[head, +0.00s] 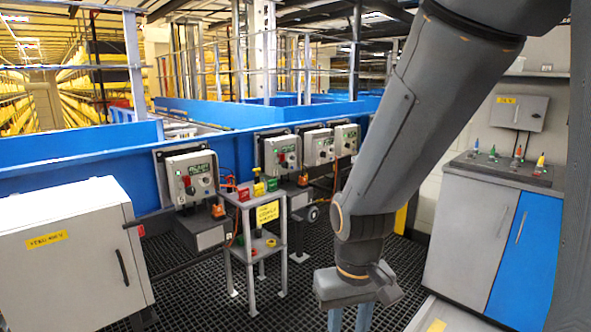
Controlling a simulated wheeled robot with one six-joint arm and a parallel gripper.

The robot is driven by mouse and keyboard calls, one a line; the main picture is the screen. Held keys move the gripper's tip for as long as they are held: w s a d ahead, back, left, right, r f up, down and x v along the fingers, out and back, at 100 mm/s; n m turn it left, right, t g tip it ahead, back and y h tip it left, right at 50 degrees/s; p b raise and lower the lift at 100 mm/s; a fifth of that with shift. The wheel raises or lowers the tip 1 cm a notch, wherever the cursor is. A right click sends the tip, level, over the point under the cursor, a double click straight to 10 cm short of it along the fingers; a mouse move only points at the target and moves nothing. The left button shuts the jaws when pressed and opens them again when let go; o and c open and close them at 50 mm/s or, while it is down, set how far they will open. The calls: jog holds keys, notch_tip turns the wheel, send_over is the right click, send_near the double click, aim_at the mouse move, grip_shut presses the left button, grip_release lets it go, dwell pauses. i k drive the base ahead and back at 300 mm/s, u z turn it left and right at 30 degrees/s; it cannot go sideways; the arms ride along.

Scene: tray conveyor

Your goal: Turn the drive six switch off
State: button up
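Several grey control boxes with red and green parts are mounted along the blue conveyor wall: one at the left (192,178), then a second (282,153), a third (319,147) and a fourth (346,140) further right. Their markings are too small to read, so I cannot tell which one is drive six or how its switch is set. My gripper (350,319) hangs at the bottom centre, pointing down, in front of and well apart from the boxes. Its two fingers are apart with nothing seen between them; their tips are near or past the lower picture edge.
A small grey stand (245,233) with red and yellow items stands before the boxes. A grey cabinet (60,270) fills the lower left. A grey and blue cabinet (468,240) with coloured items on top stands right. Black grated floor (200,290) lies between.

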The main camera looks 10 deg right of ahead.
aim_at(286, 164)
jog(key=u, duration=0.2)
jog(key=k, duration=0.25)
jog(key=z, duration=1.3)
jog(key=i, duration=1.85)
jog(key=u, duration=0.8)
jog(key=i, duration=0.75)
jog(key=u, duration=0.75)
